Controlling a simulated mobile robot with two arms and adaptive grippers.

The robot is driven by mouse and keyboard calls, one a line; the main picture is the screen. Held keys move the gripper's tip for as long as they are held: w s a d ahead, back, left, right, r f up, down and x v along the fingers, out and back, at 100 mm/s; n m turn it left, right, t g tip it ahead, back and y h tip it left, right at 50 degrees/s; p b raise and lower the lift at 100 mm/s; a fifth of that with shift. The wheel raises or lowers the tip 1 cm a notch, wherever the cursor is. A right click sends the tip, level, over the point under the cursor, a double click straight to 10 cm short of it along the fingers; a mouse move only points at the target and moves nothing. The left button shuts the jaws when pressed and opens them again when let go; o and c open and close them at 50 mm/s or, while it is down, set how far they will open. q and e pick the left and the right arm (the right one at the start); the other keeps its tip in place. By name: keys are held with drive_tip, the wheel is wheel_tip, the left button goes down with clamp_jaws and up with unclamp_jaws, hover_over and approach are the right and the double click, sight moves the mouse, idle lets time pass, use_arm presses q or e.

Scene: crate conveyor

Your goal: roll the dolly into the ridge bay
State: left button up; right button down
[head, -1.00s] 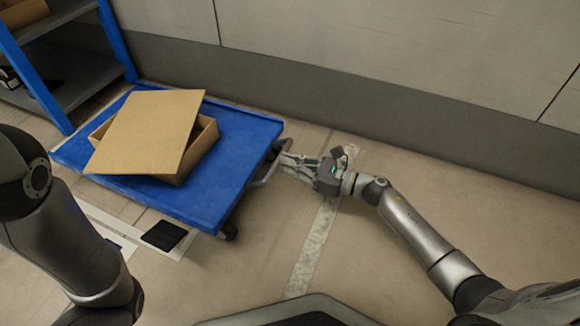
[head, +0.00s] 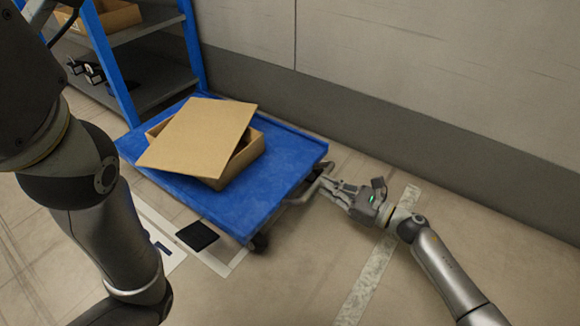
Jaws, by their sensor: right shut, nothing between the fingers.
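The blue dolly (head: 225,214) stands on the floor left of centre. A cardboard box (head: 246,158) sits on it, with a flat cardboard lid (head: 200,136) lying askew over its top.
A blue-posted grey shelf (head: 150,85) stands behind the dolly at the back left, with a cardboard box (head: 112,15) on it. A wall (head: 400,120) runs along the back. A pale floor strip (head: 372,275) lies on the right. Floor at the front centre is clear.

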drive_tip(key=shift+x, duration=4.2)
drive_tip(key=v, duration=1)
drive_tip(key=shift+d+p, duration=0.2)
drive_tip(key=shift+p, duration=0.25)
drive_tip(key=shift+d, duration=0.1)
